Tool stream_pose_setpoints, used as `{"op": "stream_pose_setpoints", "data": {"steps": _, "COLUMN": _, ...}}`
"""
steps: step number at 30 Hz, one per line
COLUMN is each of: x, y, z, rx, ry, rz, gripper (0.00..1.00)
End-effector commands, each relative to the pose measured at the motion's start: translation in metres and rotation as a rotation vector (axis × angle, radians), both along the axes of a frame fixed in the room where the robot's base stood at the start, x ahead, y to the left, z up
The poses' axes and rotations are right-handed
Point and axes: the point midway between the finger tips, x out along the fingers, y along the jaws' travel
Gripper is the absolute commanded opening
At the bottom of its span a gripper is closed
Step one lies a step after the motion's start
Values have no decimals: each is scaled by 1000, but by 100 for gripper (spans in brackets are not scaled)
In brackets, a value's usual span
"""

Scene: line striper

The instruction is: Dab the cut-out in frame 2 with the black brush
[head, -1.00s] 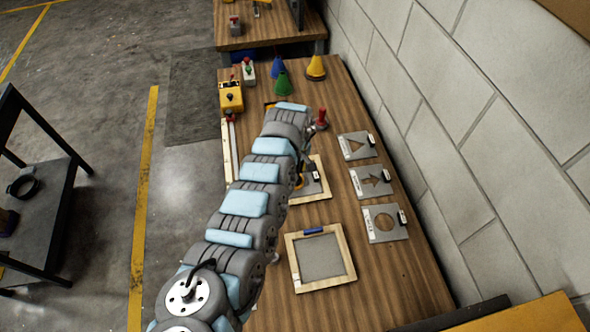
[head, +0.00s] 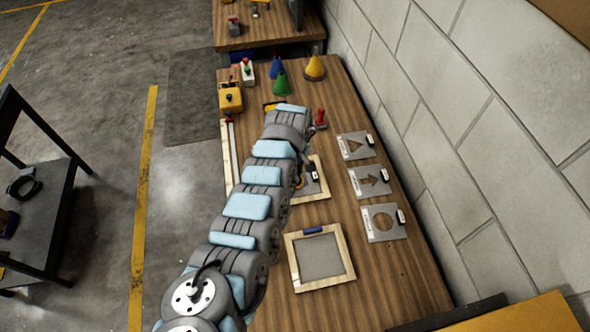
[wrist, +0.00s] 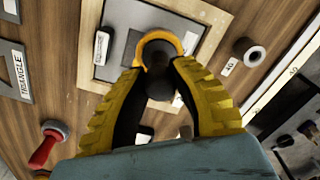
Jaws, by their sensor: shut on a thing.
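My gripper (wrist: 158,72) is shut on a dark, upright handle, the black brush (wrist: 160,86), seen from above. The brush is over a grey stencil plate (wrist: 122,46) lying in a pale wooden frame (wrist: 86,40). The plate's cut-out is mostly hidden by the brush and fingers, and I cannot tell whether the bristles touch. In the head view my gripper (head: 301,180) is at the middle frame (head: 321,192), partly hidden by my arm. No frame number is readable.
A nearer frame (head: 348,265) holds a blank grey panel. Triangle (head: 354,146), arrow (head: 370,181) and circle (head: 384,223) plates lie along the right. A red-handled brush (head: 321,118) stands behind. Green (head: 281,84), blue and yellow (head: 315,68) cones and a yellow box (head: 230,97) are farther back.

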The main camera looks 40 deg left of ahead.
Motion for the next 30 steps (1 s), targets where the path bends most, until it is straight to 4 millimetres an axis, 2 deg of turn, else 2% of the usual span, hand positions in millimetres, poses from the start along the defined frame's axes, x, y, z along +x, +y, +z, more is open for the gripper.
{"op": "stream_pose_setpoints", "data": {"steps": 30, "x": 0, "y": 0, "z": -10, "rx": 0, "ry": 1, "rz": 0, "gripper": 0}}
